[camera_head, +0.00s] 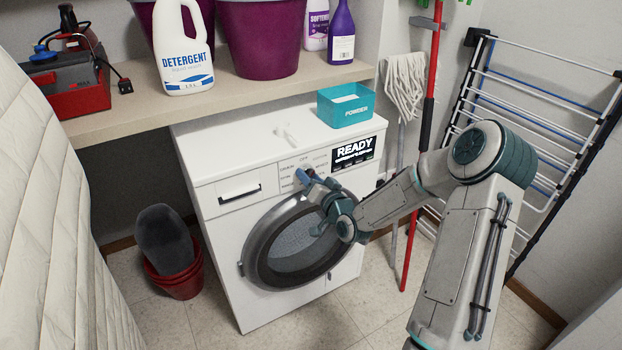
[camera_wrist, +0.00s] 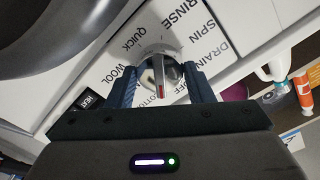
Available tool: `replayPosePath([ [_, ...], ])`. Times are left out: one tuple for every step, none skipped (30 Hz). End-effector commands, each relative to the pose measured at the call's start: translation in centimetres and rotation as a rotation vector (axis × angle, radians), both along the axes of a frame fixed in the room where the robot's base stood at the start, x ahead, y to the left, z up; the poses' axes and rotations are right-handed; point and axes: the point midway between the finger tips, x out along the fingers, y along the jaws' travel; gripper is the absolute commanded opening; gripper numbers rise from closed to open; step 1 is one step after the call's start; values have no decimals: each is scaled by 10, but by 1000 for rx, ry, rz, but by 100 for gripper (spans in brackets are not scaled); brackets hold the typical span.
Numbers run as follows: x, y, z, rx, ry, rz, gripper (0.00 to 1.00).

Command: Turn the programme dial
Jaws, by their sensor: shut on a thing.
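The programme dial (camera_wrist: 160,72) is a pale round knob with a raised grey bar and a red mark. In the wrist view the red mark points down the picture, towards a partly hidden label that seems to read COTTON. Labels QUICK, WOOL, RINSE, SPIN and DRAIN surround it. My gripper (camera_wrist: 163,82) has one dark finger on each side of the dial and is shut on it. In the head view my gripper (camera_head: 303,177) reaches the front panel of the white washing machine (camera_head: 225,222), hiding the dial.
The machine's display (camera_head: 354,151) reads READY, right of the dial. The round door (camera_head: 262,262) is below my gripper. A teal powder box (camera_head: 345,107) stands on top. A shelf (camera_head: 240,93) with a detergent bottle (camera_head: 184,50) overhangs behind. A drying rack (camera_head: 520,85) stands right.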

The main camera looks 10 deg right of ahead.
Motion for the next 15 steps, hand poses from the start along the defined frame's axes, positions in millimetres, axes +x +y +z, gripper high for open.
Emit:
replayPosePath([
  [0, -1, 0, 25, 9, -2, 24],
  [0, -1, 0, 39, 14, -2, 24],
  [0, 0, 0, 55, 20, -1, 24],
  [0, 0, 0, 67, 23, 0, 24],
  [0, 0, 0, 78, 27, 0, 24],
  [0, 0, 0, 90, 31, 0, 24],
  [0, 0, 0, 98, 33, 0, 24],
  [0, 0, 0, 104, 35, 0, 24],
  [0, 0, 0, 112, 38, 0, 24],
  [0, 0, 0, 118, 40, 0, 24],
  [0, 0, 0, 121, 41, 0, 24],
  [0, 0, 0, 126, 42, 0, 24],
  [0, 0, 0, 128, 43, 0, 24],
  [0, 0, 0, 130, 44, 0, 24],
  [0, 0, 0, 131, 44, 0, 24],
])
